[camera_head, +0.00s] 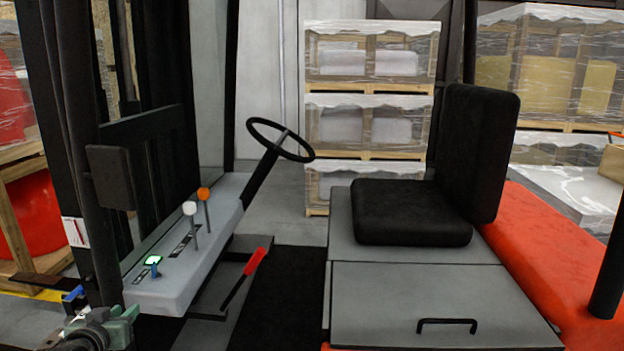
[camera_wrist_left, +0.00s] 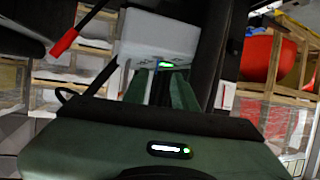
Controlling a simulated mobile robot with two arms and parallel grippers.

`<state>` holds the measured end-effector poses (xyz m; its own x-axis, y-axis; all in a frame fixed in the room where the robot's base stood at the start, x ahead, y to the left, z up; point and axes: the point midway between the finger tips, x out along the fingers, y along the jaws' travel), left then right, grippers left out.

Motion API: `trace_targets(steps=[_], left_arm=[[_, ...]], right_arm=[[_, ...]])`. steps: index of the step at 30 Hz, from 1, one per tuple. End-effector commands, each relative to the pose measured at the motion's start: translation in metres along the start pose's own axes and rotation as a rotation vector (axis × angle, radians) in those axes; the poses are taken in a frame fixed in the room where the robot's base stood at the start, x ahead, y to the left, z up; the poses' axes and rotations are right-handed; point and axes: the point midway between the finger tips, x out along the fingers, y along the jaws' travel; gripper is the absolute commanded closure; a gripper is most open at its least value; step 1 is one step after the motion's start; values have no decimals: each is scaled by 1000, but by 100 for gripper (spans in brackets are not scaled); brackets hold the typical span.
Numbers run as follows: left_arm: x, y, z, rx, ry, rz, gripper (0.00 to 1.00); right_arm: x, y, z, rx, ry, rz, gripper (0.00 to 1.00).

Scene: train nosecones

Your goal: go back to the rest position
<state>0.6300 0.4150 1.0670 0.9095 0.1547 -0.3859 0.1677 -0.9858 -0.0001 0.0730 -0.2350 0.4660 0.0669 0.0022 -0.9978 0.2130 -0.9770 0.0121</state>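My left gripper (camera_head: 102,318) is at the lower left of the head view, in front of and below the near end of the grey console (camera_head: 170,285). In the left wrist view its two green fingers (camera_wrist_left: 161,88) stand apart with a dark gap between them, and I see nothing held there. They point towards the console (camera_wrist_left: 155,38) and its green-lit switch (camera_wrist_left: 166,64). In the head view this switch (camera_head: 153,260) sits on the console's near end, apart from the gripper. My right gripper is in neither view.
The console carries a white-knobbed lever (camera_head: 190,209) and an orange-knobbed lever (camera_head: 204,194). Beyond are a steering wheel (camera_head: 280,139), a red-handled lever (camera_head: 256,261) and a black seat (camera_head: 412,212). A dark mast (camera_head: 75,150) stands close at left. Wrapped pallets (camera_head: 370,55) are stacked behind.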

Motion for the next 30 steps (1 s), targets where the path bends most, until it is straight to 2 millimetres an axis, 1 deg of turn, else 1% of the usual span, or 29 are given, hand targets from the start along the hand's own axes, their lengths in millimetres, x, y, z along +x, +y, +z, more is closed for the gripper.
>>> trace_targets(steps=[1,3,7,11,14,17,18,20,23,24,26,27,29,30], left_arm=[[0,0,0,0,0,0,73],[4,2,10,0,-16,2,73],[11,4,28,2,-42,2,73],[19,7,50,5,-75,4,73],[26,11,73,8,-106,6,73],[34,15,103,12,-147,9,73],[37,18,118,15,-167,11,73],[41,21,140,19,-196,12,73],[46,28,185,29,-255,17,73],[47,31,208,34,-286,19,73],[47,36,247,44,-334,23,73],[46,40,277,53,-371,26,73],[40,47,323,67,-429,33,73],[35,51,353,79,-465,38,73]], right_arm=[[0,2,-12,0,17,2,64],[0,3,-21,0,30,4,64],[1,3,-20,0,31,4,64],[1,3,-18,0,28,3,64],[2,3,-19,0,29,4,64],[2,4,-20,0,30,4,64],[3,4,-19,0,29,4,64],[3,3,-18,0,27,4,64],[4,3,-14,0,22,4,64],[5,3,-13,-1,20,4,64],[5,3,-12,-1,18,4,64],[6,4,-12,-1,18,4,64],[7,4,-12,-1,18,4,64],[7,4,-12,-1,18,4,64]])
